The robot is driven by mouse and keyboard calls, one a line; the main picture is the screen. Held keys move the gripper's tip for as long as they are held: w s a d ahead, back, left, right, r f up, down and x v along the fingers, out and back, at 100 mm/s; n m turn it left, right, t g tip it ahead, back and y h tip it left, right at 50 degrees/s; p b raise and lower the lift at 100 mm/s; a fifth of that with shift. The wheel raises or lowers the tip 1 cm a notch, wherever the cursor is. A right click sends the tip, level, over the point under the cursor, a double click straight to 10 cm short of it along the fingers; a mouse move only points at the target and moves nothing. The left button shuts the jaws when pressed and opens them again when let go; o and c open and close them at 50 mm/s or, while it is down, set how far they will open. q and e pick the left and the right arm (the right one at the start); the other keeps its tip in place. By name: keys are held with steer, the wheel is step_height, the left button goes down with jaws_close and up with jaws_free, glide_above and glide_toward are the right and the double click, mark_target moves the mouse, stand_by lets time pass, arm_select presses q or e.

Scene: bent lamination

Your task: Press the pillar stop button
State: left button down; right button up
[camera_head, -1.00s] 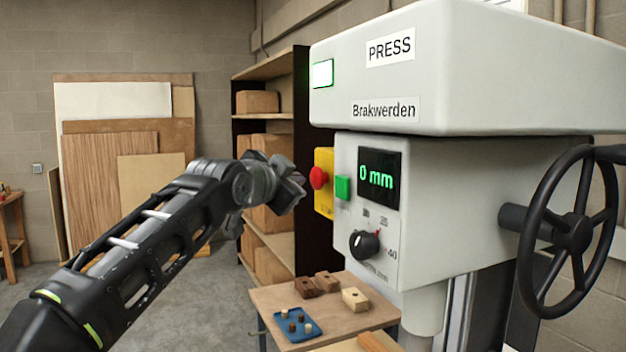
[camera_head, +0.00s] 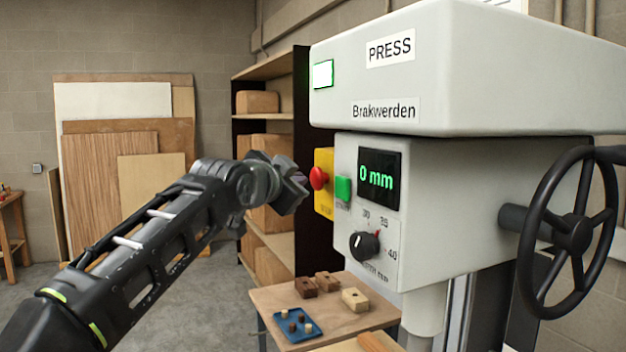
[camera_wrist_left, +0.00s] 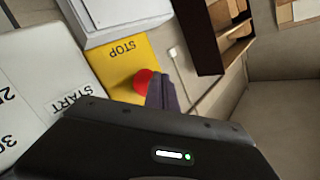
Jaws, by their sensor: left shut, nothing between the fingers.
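The red stop button (camera_head: 319,178) sits on a yellow plate (camera_head: 325,199) at the left side of the press's grey control box. In the left wrist view the red button (camera_wrist_left: 143,80) shows beside the yellow plate's STOP label (camera_wrist_left: 123,50), partly hidden by my gripper. My left gripper (camera_head: 304,192) is shut and empty, just left of and slightly below the button in the head view. Its fingers (camera_wrist_left: 163,92) show close beside the button in the left wrist view; I cannot tell whether they touch it. My right gripper is not in view.
A green start button (camera_head: 343,188), a "0 mm" display (camera_head: 379,179) and a dial (camera_head: 364,245) are on the press front. A black handwheel (camera_head: 572,234) stands at right. Below, a small table (camera_head: 268,297) holds blocks and a blue tray (camera_head: 287,334). Shelves (camera_head: 262,70) stand behind.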

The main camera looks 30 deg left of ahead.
arm_select(q)
steer(key=shift+w+d, duration=0.45)
steer(key=shift+w, duration=0.15)
stand_by(0.9)
steer(key=shift+s+a, duration=0.1)
steer(key=shift+s, duration=0.05)
steer(key=shift+s+a, duration=0.4)
steer(key=shift+s, duration=0.2)
stand_by(0.3)
steer(key=shift+s+a+b, duration=0.5)
steer(key=shift+s+a, duration=0.25)
steer(key=shift+s, duration=0.3)
steer(key=shift+s+a+b, duration=0.45)
steer(key=shift+s+a, duration=0.25)
steer(key=shift+s, duration=0.3)
